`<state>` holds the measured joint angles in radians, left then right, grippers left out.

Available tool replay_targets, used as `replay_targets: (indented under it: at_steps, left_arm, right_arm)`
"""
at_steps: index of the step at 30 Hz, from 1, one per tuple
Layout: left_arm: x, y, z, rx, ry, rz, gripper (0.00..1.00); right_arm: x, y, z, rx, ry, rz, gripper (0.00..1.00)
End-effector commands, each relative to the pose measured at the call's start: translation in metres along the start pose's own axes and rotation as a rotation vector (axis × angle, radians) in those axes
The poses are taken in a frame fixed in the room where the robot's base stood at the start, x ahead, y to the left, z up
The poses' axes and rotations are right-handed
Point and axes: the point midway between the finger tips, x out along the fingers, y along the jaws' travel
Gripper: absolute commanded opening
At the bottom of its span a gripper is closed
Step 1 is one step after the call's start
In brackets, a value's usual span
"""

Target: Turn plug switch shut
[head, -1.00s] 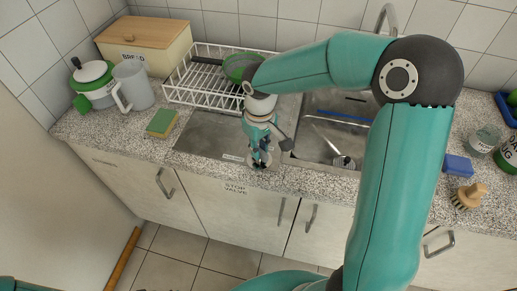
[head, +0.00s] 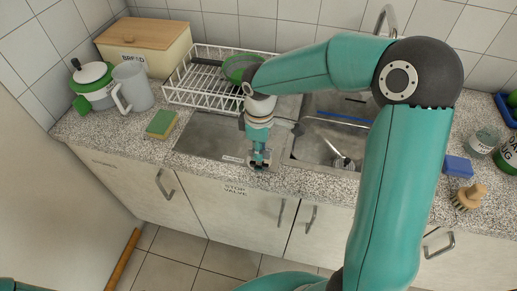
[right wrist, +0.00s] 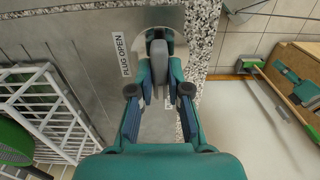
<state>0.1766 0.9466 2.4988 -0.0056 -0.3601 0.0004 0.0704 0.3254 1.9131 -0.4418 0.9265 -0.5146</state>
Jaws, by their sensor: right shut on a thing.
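The grey plug switch lever (right wrist: 158,68) sits on a round metal disc at the front edge of the sink drainer, in the right wrist view. A white label reading PLUG OPEN (right wrist: 121,55) lies to its left; a second label is mostly hidden behind the fingers. My right gripper (right wrist: 159,92) is shut on the lever, one finger on each side. In the head view my right gripper (head: 259,165) points down at the counter's front edge, hiding most of the switch. My left gripper is not in view.
A white dish rack (head: 190,90) with a green bowl (head: 238,68) stands behind the drainer. A sponge (head: 162,124) and a clear jug (head: 132,87) are to the left. The sink basin (head: 315,150) is right of my gripper. Cabinet doors with handles are below.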

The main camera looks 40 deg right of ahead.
Motion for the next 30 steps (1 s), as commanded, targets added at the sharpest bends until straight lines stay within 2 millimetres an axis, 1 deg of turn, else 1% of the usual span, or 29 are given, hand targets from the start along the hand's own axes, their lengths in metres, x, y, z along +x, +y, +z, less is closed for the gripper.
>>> replay_targets:
  at_steps: [11, 12, 16, 26, 30]
  left_arm:
    - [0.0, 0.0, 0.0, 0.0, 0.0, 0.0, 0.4]
    - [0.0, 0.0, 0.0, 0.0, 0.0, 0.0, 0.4]
    - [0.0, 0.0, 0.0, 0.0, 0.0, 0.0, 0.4]
    - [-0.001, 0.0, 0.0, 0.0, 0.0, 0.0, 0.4]
    - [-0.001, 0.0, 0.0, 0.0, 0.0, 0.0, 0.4]
  right_arm:
    - [0.0, 0.0, 0.0, -0.009, 0.0, 0.0, 0.0]
    - [0.0, 0.0, 0.0, -0.009, 0.0, 0.0, 0.2]
    - [0.0, 0.0, 0.0, -0.008, 0.0, 0.0, 0.41]
    - [-0.001, 0.0, 0.0, -0.006, 0.0, 0.001, 0.42]
    - [-0.011, 0.0, -0.001, -0.005, 0.001, 0.002, 0.42]
